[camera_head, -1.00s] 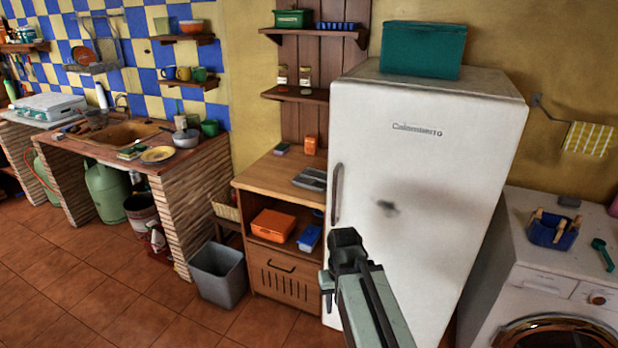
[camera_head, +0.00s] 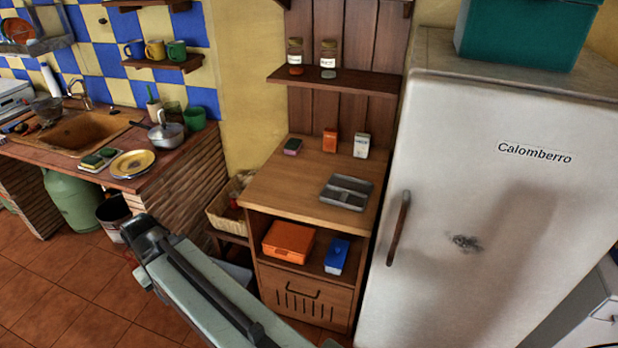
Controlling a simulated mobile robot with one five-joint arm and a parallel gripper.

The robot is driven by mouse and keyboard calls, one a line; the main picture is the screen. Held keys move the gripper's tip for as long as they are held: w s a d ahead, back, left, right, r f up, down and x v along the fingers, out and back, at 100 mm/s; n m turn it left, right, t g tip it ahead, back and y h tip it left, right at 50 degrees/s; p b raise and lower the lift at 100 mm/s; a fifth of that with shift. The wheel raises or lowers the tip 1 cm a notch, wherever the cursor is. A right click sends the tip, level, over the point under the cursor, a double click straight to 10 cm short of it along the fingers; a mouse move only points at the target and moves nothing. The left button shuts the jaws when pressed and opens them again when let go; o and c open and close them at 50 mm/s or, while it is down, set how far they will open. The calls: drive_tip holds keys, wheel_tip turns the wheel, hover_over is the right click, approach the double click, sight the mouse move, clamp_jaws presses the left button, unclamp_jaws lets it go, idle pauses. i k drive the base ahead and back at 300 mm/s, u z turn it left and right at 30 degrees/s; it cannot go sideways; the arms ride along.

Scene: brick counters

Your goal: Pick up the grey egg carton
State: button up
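A flat grey item with shallow compartments (camera_head: 347,191) lies on the wooden cabinet top, near its right edge beside the fridge. It looks like the grey egg carton, but it is too small to be certain. My gripper (camera_head: 140,232) is at the lower left, at the far end of my arm, in front of the sink counter's brick side. It is well apart from the grey item, to its left and nearer the camera. I cannot make out a gap between its fingers.
A jar shelf (camera_head: 335,80) hangs above. The white fridge (camera_head: 480,190) stands right.

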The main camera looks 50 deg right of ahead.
sight(353, 193)
drive_tip(key=u, duration=0.1)
drive_tip(key=i, duration=1.35)
drive_tip(key=z, duration=0.25)
